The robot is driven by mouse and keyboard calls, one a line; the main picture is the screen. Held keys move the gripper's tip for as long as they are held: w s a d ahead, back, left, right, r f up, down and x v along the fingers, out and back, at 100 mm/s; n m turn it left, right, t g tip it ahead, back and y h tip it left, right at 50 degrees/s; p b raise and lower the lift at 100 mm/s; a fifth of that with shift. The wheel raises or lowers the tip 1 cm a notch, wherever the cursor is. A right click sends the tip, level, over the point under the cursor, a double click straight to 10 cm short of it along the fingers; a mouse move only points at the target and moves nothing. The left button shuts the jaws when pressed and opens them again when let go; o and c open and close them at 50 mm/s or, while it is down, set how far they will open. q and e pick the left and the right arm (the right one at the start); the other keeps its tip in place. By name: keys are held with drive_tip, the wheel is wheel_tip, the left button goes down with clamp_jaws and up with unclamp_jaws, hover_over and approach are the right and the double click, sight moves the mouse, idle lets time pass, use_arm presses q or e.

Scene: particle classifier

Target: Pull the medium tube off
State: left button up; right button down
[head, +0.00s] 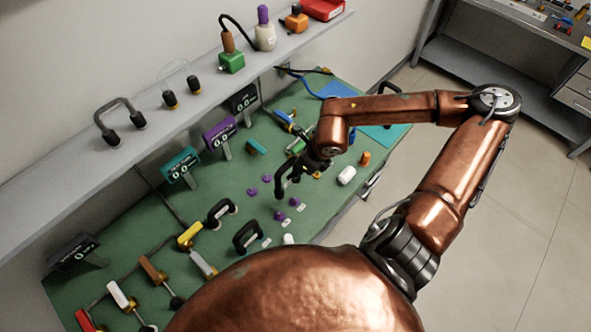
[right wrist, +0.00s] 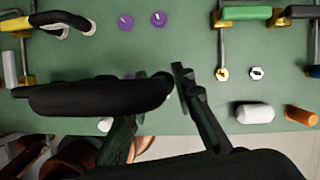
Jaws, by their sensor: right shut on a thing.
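My right gripper (head: 300,172) is shut on a dark curved tube (head: 281,184), held above the green board's middle. In the right wrist view this tube (right wrist: 90,97) spans the left half of the picture, at the gripper's fingers (right wrist: 165,85); it covers part of one finger. I cannot tell for certain whether it is the medium tube. Two other black curved tubes stay on the board: one (head: 221,212) near the yellow handle and one (head: 247,236) nearer me. My left gripper is not in view.
Purple knobs (head: 281,216) and a white cylinder (head: 347,176) sit near the held tube. Small display boxes (head: 220,133) line the board's back. A shelf above bears a black curved tube (head: 116,112) and a clear one. An orange cylinder (right wrist: 301,116) is at the board's front edge.

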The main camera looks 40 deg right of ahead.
sight(296, 158)
drive_tip(key=shift+r, duration=0.1)
drive_tip(key=shift+r+p, duration=1.15)
drive_tip(key=shift+r, duration=1.05)
drive_tip(key=shift+r+p, duration=0.55)
drive_tip(key=shift+r, duration=0.95)
